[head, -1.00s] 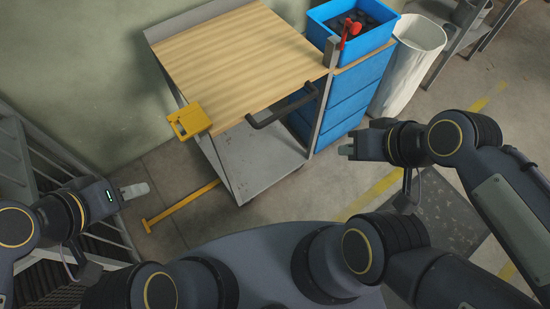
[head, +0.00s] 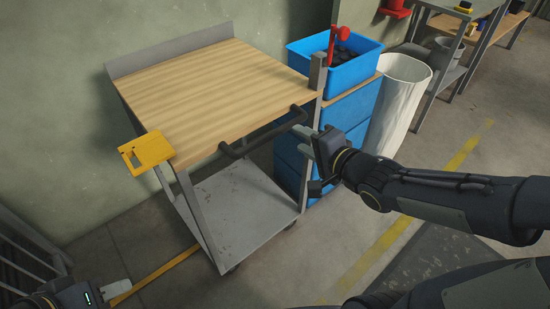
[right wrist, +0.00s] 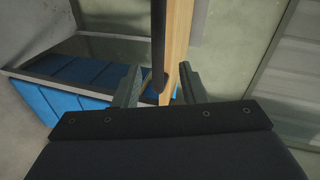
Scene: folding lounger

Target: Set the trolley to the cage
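The trolley has a wooden top (head: 215,90), a grey lower shelf (head: 235,205) and a dark bar handle (head: 262,136) along its near edge. A yellow bracket (head: 147,152) sits at its near left corner. My right gripper (head: 305,143) is just below and right of the handle's right end. In the right wrist view, the handle (right wrist: 158,40) lines up between the spread fingers of my right gripper (right wrist: 158,88); I cannot tell whether it touches them. My left gripper (head: 118,290) is at the bottom left, low and away from the trolley; its opening is unclear. Grey bars, possibly the cage (head: 30,250), stand at the left edge.
Blue drawers (head: 345,115) carrying a blue bin (head: 335,62) of dark pieces stand close to the trolley's right side. A white bin (head: 398,100) and a shelf (head: 450,60) are further right. A yellow floor strip (head: 155,275) runs left of the trolley. Floor at right is open.

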